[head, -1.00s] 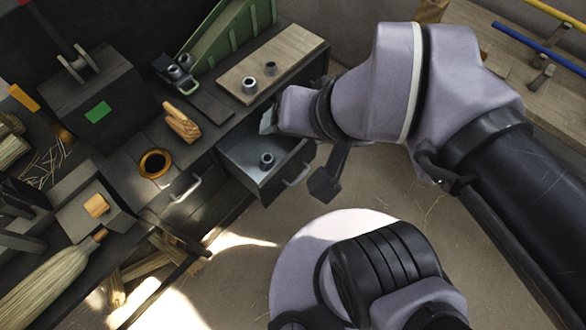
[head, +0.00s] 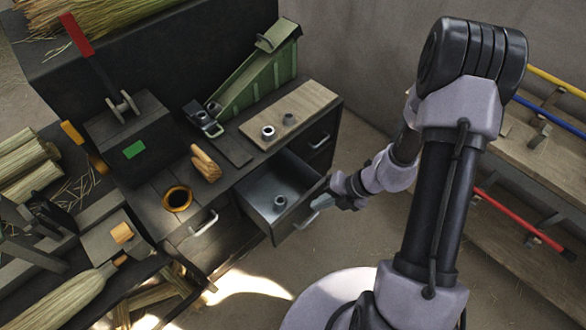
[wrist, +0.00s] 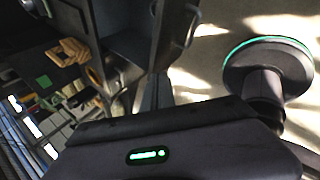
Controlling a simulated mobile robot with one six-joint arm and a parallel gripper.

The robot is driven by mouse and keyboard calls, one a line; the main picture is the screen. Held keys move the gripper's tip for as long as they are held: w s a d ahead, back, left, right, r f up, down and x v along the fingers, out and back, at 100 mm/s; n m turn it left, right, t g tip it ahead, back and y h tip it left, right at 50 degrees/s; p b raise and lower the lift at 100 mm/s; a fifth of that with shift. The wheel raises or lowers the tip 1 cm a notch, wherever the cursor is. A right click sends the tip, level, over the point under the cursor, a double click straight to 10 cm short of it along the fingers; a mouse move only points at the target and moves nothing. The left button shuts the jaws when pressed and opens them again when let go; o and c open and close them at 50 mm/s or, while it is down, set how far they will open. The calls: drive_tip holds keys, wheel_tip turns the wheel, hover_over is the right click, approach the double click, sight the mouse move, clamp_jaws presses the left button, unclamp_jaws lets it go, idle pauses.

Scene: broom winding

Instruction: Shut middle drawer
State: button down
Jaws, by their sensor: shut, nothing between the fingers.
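The middle drawer (head: 262,193) is pulled out of the dark workbench, and its grey inside shows in the head view. A small metal ring (head: 280,201) lies in it. Its front carries a bar handle (head: 306,220). My gripper (head: 323,202) is shut and empty, at the right end of the drawer front, close to the handle; I cannot tell whether it touches. In the wrist view a drawer front with a handle (wrist: 186,28) shows at the top; my fingertips are not clear there.
The drawer fronts on either side, with a left handle (head: 203,223) and a right handle (head: 320,141), look shut. On the bench stand a green sloped tool (head: 258,82), a wooden board (head: 305,100) and an orange ring (head: 177,198). A rack (head: 520,160) stands right. Open floor lies in front.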

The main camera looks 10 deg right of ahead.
drive_tip(key=s+f+m, duration=0.5)
drive_tip(key=f+m, duration=0.2)
drive_tip(key=f, duration=0.1)
drive_tip(key=b, duration=0.4)
approach(285, 231)
drive_tip(key=x, duration=0.4)
drive_tip(key=shift+a+f, duration=0.15)
drive_tip(key=shift+a, duration=0.05)
drive_tip(key=shift+w, duration=0.1)
